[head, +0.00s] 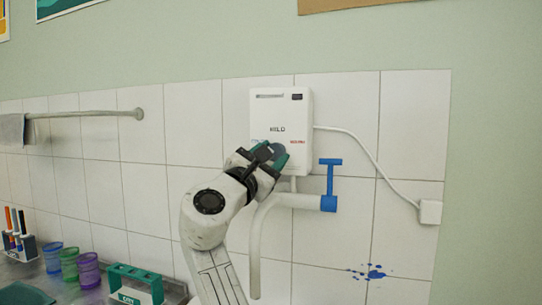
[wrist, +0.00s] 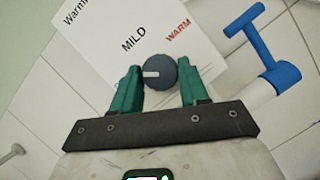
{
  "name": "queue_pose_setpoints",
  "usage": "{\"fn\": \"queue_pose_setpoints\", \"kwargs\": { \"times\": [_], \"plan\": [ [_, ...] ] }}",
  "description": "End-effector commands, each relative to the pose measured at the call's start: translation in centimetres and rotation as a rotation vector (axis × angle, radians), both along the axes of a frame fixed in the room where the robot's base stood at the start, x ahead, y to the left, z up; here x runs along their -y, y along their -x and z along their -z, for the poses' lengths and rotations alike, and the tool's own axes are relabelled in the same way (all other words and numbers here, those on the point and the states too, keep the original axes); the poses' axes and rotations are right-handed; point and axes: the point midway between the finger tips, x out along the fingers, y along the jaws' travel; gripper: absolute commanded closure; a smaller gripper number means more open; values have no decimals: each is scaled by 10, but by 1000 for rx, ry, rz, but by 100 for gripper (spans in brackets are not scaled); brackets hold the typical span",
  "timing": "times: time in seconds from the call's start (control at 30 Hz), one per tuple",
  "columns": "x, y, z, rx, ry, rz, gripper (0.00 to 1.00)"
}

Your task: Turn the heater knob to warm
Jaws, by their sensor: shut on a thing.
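The white heater box (head: 281,115) hangs on the tiled wall in the head view. Its dark grey round knob (wrist: 160,74) shows in the wrist view, with a white pointer mark directed to the picture's left. The labels MILD (wrist: 133,40) and red WARM (wrist: 178,30) are printed above the knob, WARM to the right; a third label at the upper left is cut off. My gripper (wrist: 160,80) has its two green fingers on either side of the knob, shut on it. In the head view my gripper (head: 270,153) covers most of the knob at the heater's lower front.
A white pipe with a blue tap handle (head: 329,185) is just below and right of the heater. A white cord runs to a wall socket (head: 430,211). A towel rail (head: 85,115) is at left. Cups and a green holder (head: 135,284) stand on the counter at lower left.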

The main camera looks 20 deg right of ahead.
Motion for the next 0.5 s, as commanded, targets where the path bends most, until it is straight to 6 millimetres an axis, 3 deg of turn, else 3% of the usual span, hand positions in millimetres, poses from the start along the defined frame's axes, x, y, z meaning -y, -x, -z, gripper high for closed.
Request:
{"fn": "queue_pose_setpoints", "kwargs": {
  "times": [0.5],
  "plan": [
    [-2, -1, -5, 281, -389, 3, 86]
  ]
}}
